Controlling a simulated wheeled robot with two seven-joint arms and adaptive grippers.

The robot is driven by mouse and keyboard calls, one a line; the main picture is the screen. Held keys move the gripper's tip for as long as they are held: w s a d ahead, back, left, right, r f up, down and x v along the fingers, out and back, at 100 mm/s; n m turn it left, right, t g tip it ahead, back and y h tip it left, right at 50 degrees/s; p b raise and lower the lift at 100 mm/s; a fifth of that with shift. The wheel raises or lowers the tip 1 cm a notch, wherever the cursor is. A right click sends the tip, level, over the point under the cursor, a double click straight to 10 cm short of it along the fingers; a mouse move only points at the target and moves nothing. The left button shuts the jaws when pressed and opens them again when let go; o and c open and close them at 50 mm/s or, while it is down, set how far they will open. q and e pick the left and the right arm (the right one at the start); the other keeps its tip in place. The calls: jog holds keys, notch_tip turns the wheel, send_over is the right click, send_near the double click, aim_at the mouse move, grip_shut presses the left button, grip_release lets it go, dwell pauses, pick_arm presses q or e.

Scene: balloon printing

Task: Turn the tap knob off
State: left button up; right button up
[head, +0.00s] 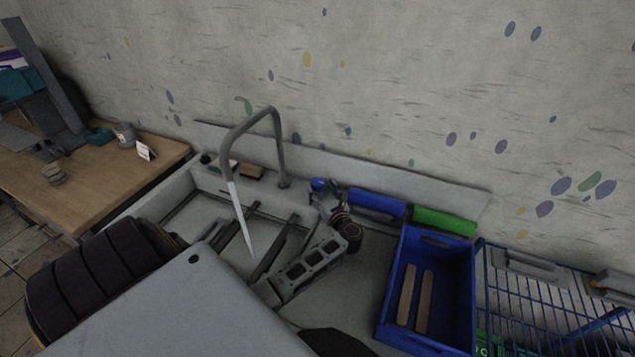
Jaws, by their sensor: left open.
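A grey curved tap (274,130) rises at the back of the sink (190,225). A pale stream of water (241,217) runs from its spout into the basin. A small blue-topped fitting (318,185) stands right of the tap's base; it may be the knob, but it is too small to be sure. My left gripper (322,228) reaches over the sink's right side. Its fingers are apart, pointing up and right towards brown-and-dark round parts (350,236); I cannot tell whether they touch. My arm hides the front of the sink. My right gripper is out of view.
A blue crate (455,285) holding two wooden strips stands right of the sink. Blue (376,204) and green (443,221) boxes lie along the wall. A blue wire rack (540,310) is at far right. A wooden table (110,185) is at left.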

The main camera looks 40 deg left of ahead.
aim_at(320, 188)
pick_arm(q)
jog(key=shift+p+x, duration=0.35)
jog(key=shift+x, duration=1.8)
jog(key=c, duration=1)
